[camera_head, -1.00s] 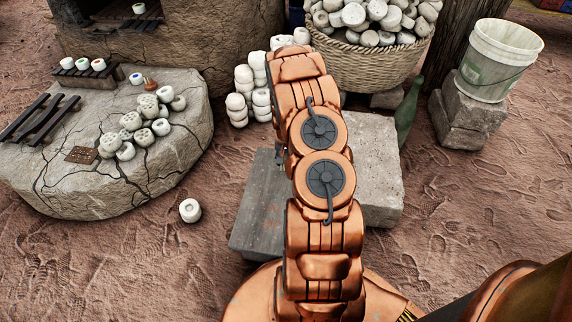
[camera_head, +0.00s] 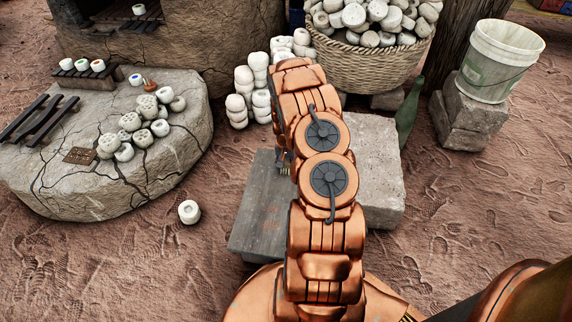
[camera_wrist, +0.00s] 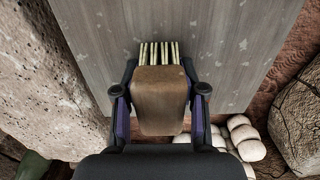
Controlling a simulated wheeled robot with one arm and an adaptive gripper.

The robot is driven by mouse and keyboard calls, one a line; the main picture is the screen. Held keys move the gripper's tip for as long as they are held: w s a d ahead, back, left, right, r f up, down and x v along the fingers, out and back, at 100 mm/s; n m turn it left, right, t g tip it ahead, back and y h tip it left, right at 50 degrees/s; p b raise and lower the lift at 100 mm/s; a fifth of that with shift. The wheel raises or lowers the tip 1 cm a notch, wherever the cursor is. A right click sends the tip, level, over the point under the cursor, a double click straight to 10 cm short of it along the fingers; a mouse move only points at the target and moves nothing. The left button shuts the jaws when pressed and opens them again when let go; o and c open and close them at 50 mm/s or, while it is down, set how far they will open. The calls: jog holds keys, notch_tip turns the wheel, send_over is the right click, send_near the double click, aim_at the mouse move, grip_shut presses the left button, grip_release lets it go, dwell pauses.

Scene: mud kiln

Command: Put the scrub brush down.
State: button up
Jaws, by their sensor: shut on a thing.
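The scrub brush (camera_wrist: 160,95) is a brown block with pale bristles at its far end in the wrist view. My gripper (camera_wrist: 160,92) is shut on it, one finger on each side. The brush is over the grey wooden board (camera_wrist: 215,35); I cannot tell whether the bristles touch it. In the head view the board (camera_head: 258,222) lies left of my arm, beside a pale stone block. There my arm hides most of the gripper and brush, and only a small bit of bristles (camera_head: 284,170) shows at the arm's left edge.
A pale stone block (camera_head: 375,170) stands right of the board. A green bottle (camera_head: 409,112) and a white bucket (camera_head: 498,62) are farther right. Stacked white pieces (camera_head: 240,95) and a woven basket (camera_head: 365,65) stand behind. The cracked stone slab (camera_head: 60,190) is left.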

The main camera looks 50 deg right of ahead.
aim_at(285, 159)
jog(key=o, duration=1.1)
notch_tip(285, 159, up, 12)
jog(key=shift+r+p, duration=0.1)
jog(key=shift+p, duration=1.05)
jog(key=shift+a+r, duration=0.2)
jog(key=shift+r, duration=0.05)
jog(key=s+a+r+n+g, duration=0.15)
jog(key=s+a+r, duration=0.25)
jog(key=a+r, duration=0.6)
jog(key=s+a+r+n, duration=0.35)
jog(key=a+r, duration=0.55)
jog(key=a, duration=0.3)
jog(key=s+a+r+n, duration=0.2)
jog(key=s+a, duration=0.3)
jog(key=s, duration=0.3)
jog(key=s+a+r+n+g, duration=0.1)
jog(key=s+a+r+n, duration=0.1)
jog(key=s, duration=0.6)
jog(key=s+a+r+n+g, duration=0.1)
jog(key=s+a+r+n, duration=0.1)
jog(key=s+a+r, duration=0.2)
jog(key=s+a, duration=0.3)
jog(key=s, duration=0.1)
jog(key=shift+a+r, duration=0.15)
jog(key=shift+a, duration=0.2)
